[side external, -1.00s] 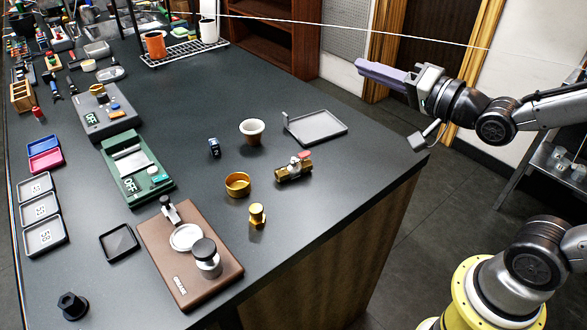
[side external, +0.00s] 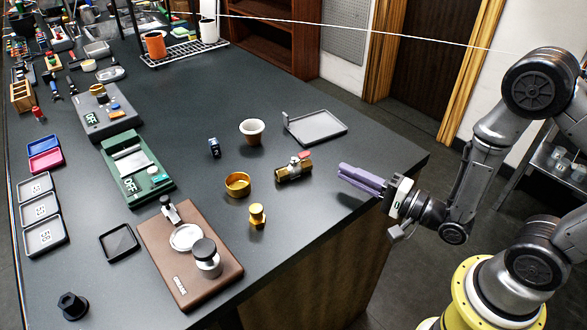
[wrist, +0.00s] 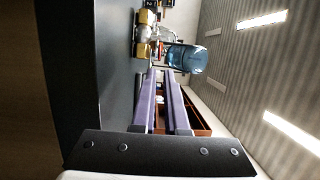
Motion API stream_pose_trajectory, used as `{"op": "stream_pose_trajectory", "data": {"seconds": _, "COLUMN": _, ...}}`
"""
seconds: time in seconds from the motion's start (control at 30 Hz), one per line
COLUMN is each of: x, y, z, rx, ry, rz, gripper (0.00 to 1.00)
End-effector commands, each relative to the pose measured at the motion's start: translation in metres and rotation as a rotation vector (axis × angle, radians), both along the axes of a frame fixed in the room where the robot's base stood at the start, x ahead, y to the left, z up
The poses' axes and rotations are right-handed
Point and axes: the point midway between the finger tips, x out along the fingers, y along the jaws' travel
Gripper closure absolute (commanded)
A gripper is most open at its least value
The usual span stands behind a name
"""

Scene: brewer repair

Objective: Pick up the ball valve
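The ball valve (side external: 292,170) is a brass fitting with a red and silver part on top. It lies on the dark table near its right edge. In the wrist view a brass and silver piece that looks like the valve (wrist: 144,36) shows beyond the fingertips. My gripper (side external: 343,174) has long purple fingers and is to the right of the valve, low by the table's edge, pointing towards it without touching. In the wrist view a gap shows between the two fingers of my gripper (wrist: 160,73), with nothing held.
A grey tray (side external: 318,128) lies behind the valve. A brass ring (side external: 238,184), a small brass fitting (side external: 257,215) and a white-rimmed cup (side external: 252,131) stand to its left. A brown scale-like board (side external: 200,262) is at the front left. The table between valve and gripper is clear.

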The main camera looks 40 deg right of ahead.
Motion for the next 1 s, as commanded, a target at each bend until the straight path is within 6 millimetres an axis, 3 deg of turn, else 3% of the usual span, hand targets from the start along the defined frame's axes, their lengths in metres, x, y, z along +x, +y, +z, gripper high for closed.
{"op": "stream_pose_trajectory", "data": {"seconds": 0.23, "x": 0.043, "y": 0.011, "z": 0.001, "rx": -0.002, "ry": -0.001, "rz": 0.001, "gripper": 0.89}}
{"op": "stream_pose_trajectory", "data": {"seconds": 0.53, "x": 0.066, "y": 0.015, "z": 0.001, "rx": -0.001, "ry": -0.001, "rz": 0.0, "gripper": 0.89}}
{"op": "stream_pose_trajectory", "data": {"seconds": 0.8, "x": 0.102, "y": 0.02, "z": 0.001, "rx": -0.002, "ry": -0.001, "rz": 0.001, "gripper": 0.89}}
{"op": "stream_pose_trajectory", "data": {"seconds": 1.0, "x": 0.109, "y": 0.022, "z": 0.001, "rx": -0.002, "ry": -0.001, "rz": 0.0, "gripper": 0.89}}
